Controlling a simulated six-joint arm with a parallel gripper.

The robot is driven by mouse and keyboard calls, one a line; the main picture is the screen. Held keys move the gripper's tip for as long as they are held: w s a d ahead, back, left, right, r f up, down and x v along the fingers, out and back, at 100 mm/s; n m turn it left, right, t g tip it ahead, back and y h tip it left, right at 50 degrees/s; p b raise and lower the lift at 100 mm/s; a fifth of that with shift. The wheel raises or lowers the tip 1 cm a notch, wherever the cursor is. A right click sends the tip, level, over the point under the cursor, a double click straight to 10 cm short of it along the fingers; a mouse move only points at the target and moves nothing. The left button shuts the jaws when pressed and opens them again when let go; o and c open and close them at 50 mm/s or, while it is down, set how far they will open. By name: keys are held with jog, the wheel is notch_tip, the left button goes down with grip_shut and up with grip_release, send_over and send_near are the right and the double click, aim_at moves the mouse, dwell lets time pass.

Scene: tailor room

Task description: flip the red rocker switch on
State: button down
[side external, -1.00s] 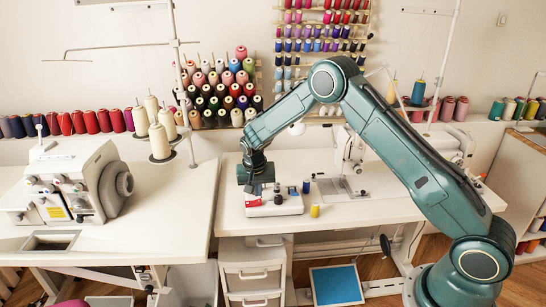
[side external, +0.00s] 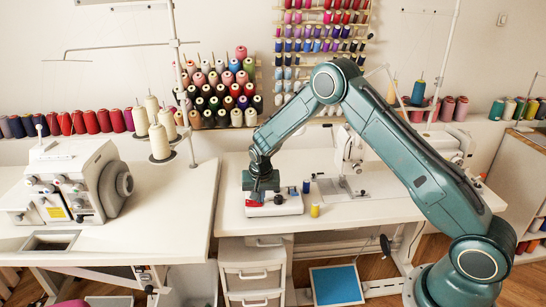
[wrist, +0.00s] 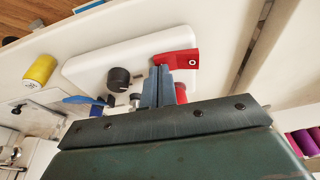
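A white control box (side external: 285,209) sits on the right-hand table. It carries a red rocker switch (wrist: 178,60) at one end and a black knob (wrist: 119,79), both clear in the wrist view. The fingers hide part of the switch and box.
A yellow spool (side external: 315,210) stands at the table's front edge, right of the box. A blue spool (side external: 306,187) stands behind the box's right end. A sewing machine (side external: 357,150) is farther right. The table left of the box is clear.

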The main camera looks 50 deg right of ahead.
jog(key=shift+w+a+r, duration=0.1)
jog(key=shift+w+a, duration=0.1)
jog(key=shift+a, duration=0.05)
jog(key=shift+w+a+r, duration=0.2)
jog(key=shift+w+a, duration=0.15)
dwell(0.3)
jog(key=shift+r, duration=0.15)
jog(key=shift+r, duration=0.4)
jog(key=s+d+v, duration=0.1)
jog(key=d+v, duration=0.1)
jog(key=v, duration=1)
jog(key=shift+s+d+r, duration=0.2)
jog(key=shift+s+r, duration=0.05)
jog(key=shift+r, duration=0.1)
jog(key=shift+r, duration=0.1)
